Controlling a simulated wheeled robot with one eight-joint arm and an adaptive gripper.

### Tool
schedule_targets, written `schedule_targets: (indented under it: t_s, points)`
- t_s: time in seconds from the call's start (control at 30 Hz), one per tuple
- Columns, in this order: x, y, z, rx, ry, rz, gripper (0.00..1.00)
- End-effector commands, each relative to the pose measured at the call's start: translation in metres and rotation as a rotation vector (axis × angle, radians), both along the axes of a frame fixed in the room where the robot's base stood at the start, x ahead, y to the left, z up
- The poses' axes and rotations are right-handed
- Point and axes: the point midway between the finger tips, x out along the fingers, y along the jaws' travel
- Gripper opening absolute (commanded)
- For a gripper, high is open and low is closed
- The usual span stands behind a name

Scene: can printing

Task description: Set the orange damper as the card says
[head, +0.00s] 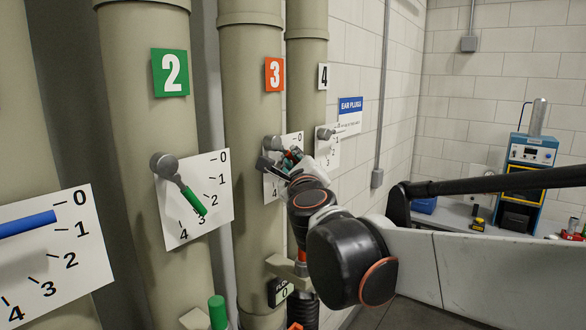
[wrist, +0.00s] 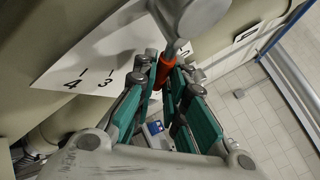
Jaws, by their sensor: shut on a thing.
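The orange damper is on the pipe with the orange 3 sign (head: 274,74). Its grey hub (head: 273,143) and white dial plate (head: 270,190) show in the head view, with 0 at the top right and 4 at the lower left. My gripper (head: 285,160) covers much of this plate. In the wrist view my gripper (wrist: 163,85) is shut on the orange handle (wrist: 167,70), below the grey hub (wrist: 190,15). The plate there (wrist: 95,75) shows 3 and 4 to the left of the handle. The mark the handle points at is hidden.
The green-handled damper (head: 190,195) on pipe 2 and a blue handle (head: 28,224) are to the left. Damper 4 (head: 325,133) is close on the right. A small tag reading 0 (head: 284,293) is lower on pipe 3. A workbench (head: 450,215) stands at the right.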

Motion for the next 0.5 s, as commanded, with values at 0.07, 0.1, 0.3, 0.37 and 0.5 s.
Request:
schedule_targets:
  t_s: [0.07,0.1,0.3,0.37,0.5]
  points:
    - [0.0012,-0.0012,-0.0013,-0.021,-0.024,-0.002,0.0]
    - [0.0017,-0.0015,-0.0006,-0.03,-0.037,-0.002,0.0]
    - [0.0034,-0.003,0.003,-0.083,-0.104,-0.002,0.0]
    - [0.0034,-0.0031,0.0042,-0.099,-0.124,-0.002,0.0]
    - [0.0027,-0.0023,0.0071,-0.131,-0.165,-0.002,0.0]
